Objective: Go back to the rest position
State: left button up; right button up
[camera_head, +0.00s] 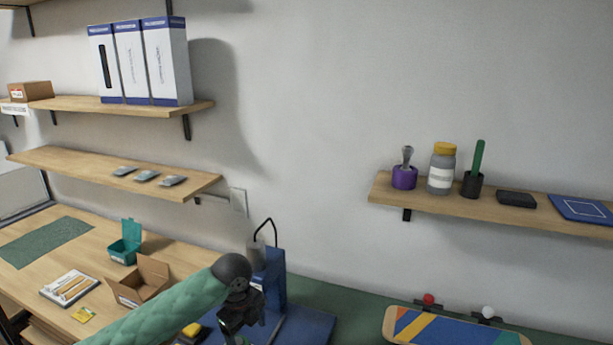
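My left arm reaches in from the bottom left with a green padded sleeve. The black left gripper (241,312) is at the bottom centre-left, in front of a blue machine (271,275) on the bench. Its fingers are dark and partly cut off by the lower edge, so I cannot tell whether they are open or shut, or hold anything. My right gripper is out of view.
A wooden table (90,285) at left holds an open cardboard box (140,283), a teal box (126,243) and a green mat (46,242). A striped skateboard deck (450,328) is at the bottom right. Shelves line the wall.

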pick_arm(q)
jog(key=s+d+f+n+h, duration=0.1)
jog(key=s+d+f+n, duration=0.1)
jog(key=s+f+n, duration=0.1)
jog(key=s+d+f+n+t, duration=0.1)
jog(key=s+d+f+n, duration=0.1)
jog(key=s, duration=0.4)
jog(key=s+d+f+n+t+h, duration=0.1)
jog(key=s+d+f+n, duration=0.1)
jog(key=s+f+n, duration=0.2)
jog(key=shift+s+d+f+n+h, duration=0.15)
jog(key=shift+s+d+n+h, duration=0.15)
jog(key=shift+s+n, duration=0.15)
jog(key=s+a+f+n+t+y, duration=0.1)
jog(key=s+a+f+n+y, duration=0.15)
jog(key=s+a+n, duration=0.55)
jog(key=s+a+f+n+y, duration=0.1)
jog(key=s+a+f+n, duration=0.3)
jog(key=s, duration=0.6)
jog(key=s+d+f+g, duration=0.1)
jog(key=d+f, duration=0.1)
jog(key=f, duration=1.3)
jog(key=s+d+f+n+g, duration=0.1)
jog(key=s+d+f, duration=0.1)
jog(key=f, duration=1.4)
jog(key=shift+d+h, duration=0.2)
jog(key=shift+h, duration=0.25)
jog(key=shift+r, duration=0.1)
jog(key=shift+c, duration=0.4)
